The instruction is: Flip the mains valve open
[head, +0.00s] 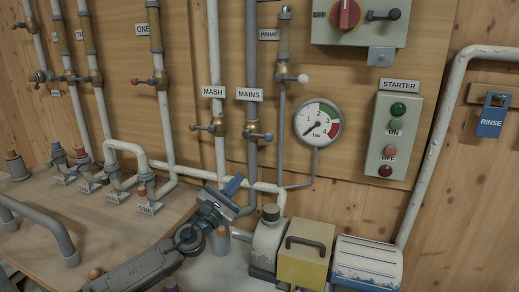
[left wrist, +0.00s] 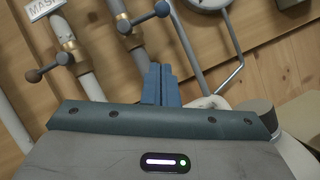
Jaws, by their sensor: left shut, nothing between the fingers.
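The mains valve (head: 251,130) is a brass body on the grey pipe under the MAINS label (head: 249,94). My left gripper (head: 234,184) is below the valve, in front of the lower pipes and apart from the lever. Its blue fingers (left wrist: 157,84) are together and empty. My right gripper is in neither view.
The mash valve (head: 219,127), with a dark red knob, is close on the left. The prime valve (head: 284,79) and a pressure gauge (head: 318,123) are to the right. A yellow-fronted pump (head: 305,266) stands below right. The starter box (head: 392,138) is farther right.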

